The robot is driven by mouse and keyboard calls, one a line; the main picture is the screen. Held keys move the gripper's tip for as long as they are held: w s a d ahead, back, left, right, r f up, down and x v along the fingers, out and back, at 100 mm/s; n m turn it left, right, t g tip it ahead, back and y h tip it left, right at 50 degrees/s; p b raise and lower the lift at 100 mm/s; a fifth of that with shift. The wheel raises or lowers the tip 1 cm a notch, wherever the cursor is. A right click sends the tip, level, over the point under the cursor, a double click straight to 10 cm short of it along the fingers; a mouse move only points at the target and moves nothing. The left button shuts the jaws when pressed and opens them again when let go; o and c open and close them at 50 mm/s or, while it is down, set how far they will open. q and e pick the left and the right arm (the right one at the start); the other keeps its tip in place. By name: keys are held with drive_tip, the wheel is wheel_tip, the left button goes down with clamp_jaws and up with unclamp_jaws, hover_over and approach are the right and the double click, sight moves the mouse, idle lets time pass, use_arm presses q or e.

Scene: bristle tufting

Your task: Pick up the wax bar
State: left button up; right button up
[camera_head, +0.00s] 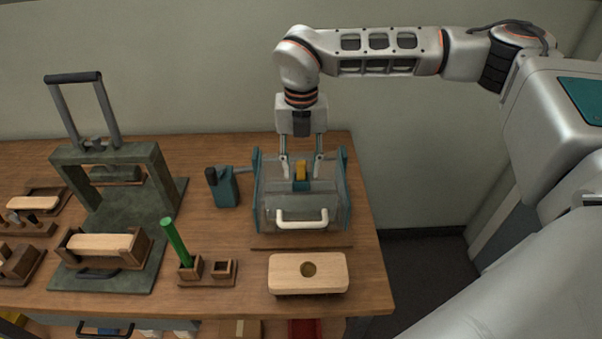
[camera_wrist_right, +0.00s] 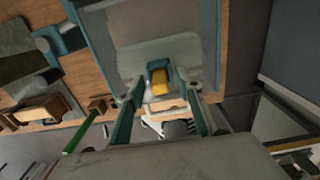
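A small yellow block (camera_head: 301,169), which looks like the wax bar, stands in a blue holder (camera_head: 301,185) within a clear-walled box with teal ends (camera_head: 257,200). In the right wrist view, the yellow block (camera_wrist_right: 160,82) shows between the two fingers, with a dark blue part behind it. My right gripper (camera_head: 302,174) points down from above into the box area. Its fingers are spread, one on each side of the block, with gaps showing. It holds nothing. My left gripper is not in view.
The box has a white front handle (camera_head: 302,224). A teal bottle-like unit (camera_head: 226,187) is close on its left. A green rod (camera_head: 177,243) stands in a wooden socket. A dark green press (camera_head: 110,200) is further left.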

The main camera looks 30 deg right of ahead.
drive_tip(key=shift+c, duration=0.2)
clamp_jaws()
drive_tip(key=shift+r, duration=0.1)
wheel_tip(320, 180, up, 20)
drive_tip(key=shift+b, duration=0.4)
